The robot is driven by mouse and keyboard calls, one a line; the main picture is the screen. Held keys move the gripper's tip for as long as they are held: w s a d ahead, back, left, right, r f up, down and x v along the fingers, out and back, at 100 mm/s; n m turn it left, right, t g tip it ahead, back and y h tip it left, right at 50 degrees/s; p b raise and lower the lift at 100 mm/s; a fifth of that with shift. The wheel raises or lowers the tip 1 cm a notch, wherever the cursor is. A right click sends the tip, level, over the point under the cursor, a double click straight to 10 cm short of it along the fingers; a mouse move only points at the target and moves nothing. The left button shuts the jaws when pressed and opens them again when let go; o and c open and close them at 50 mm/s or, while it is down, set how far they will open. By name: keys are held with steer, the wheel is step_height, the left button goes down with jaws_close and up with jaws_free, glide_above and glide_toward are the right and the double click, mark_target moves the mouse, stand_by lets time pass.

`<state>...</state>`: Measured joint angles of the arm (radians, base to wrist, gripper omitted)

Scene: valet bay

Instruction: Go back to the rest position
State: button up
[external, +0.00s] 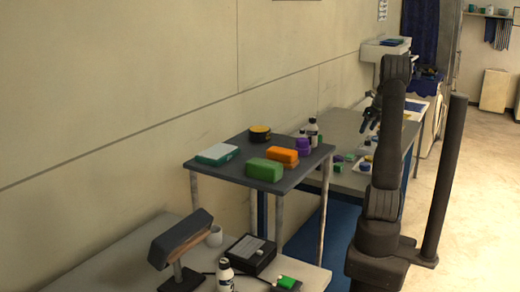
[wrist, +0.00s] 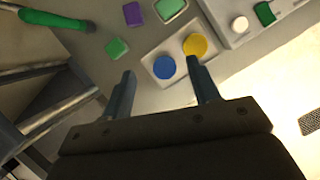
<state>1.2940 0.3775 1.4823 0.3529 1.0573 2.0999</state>
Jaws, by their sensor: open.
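My gripper (wrist: 160,85) shows in the wrist view with its two fingers spread and nothing between the tips. It points down over a table with a pale tray (wrist: 153,72) that holds a blue round piece (wrist: 164,67) and a yellow round piece (wrist: 195,45). Whether the fingertips touch anything is hard to tell; they seem to be above the tray. In the external view my gripper (external: 370,115) is at the left of my upright arm, above the grey far table (external: 345,150).
A higher dark table (external: 225,168) holds green and orange blocks (external: 264,169). A near table (external: 110,265) carries a lamp-like stand (external: 180,240), a bottle (external: 225,275) and a black box (external: 248,255). A dark post (external: 445,180) stands right of my arm. The floor at right is clear.

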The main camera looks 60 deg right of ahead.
step_height(320, 180, up, 14)
steer(key=f, duration=0.1)
steer(key=w+a+n+y, duration=0.1)
steer(key=w+a+n, duration=0.1)
steer(key=w+a, duration=0.3)
steer(key=w+a+n, duration=0.2)
steer(key=w+a, duration=0.3)
steer(key=w, duration=0.7)
steer(key=shift+r+n+y, duration=0.3)
steer(key=shift+y, duration=0.1)
